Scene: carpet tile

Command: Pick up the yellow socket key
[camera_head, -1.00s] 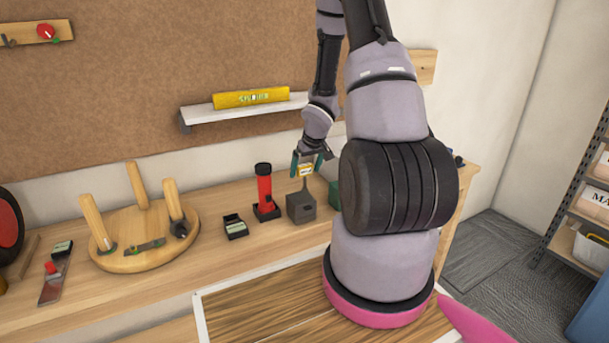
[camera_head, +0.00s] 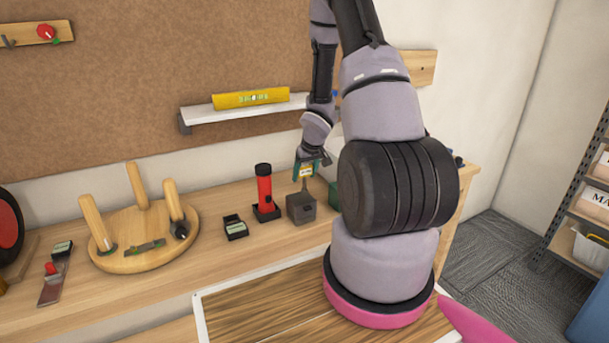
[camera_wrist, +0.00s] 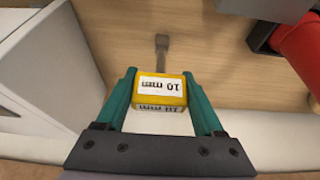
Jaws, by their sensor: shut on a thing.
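The yellow socket key (camera_wrist: 162,90) has a yellow block handle with white labels reading "10 mm" and a grey metal shaft. In the wrist view it sits between the two green fingers of my gripper (camera_wrist: 160,95), which are shut on its handle. Its shaft points away toward the wooden bench. In the head view the key (camera_head: 305,172) is small, with its shaft above or in the top of a dark grey block (camera_head: 301,208). I cannot tell whether the shaft is still inside the block. My gripper (camera_head: 307,168) is above that block.
A red flashlight (camera_head: 265,188) in a black stand is left of the block, with a small black item (camera_head: 235,227) beyond it. A green object (camera_head: 334,196) is close on the right. A shelf with a yellow level (camera_head: 250,97) is behind. An upturned stool (camera_head: 145,235) lies further left.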

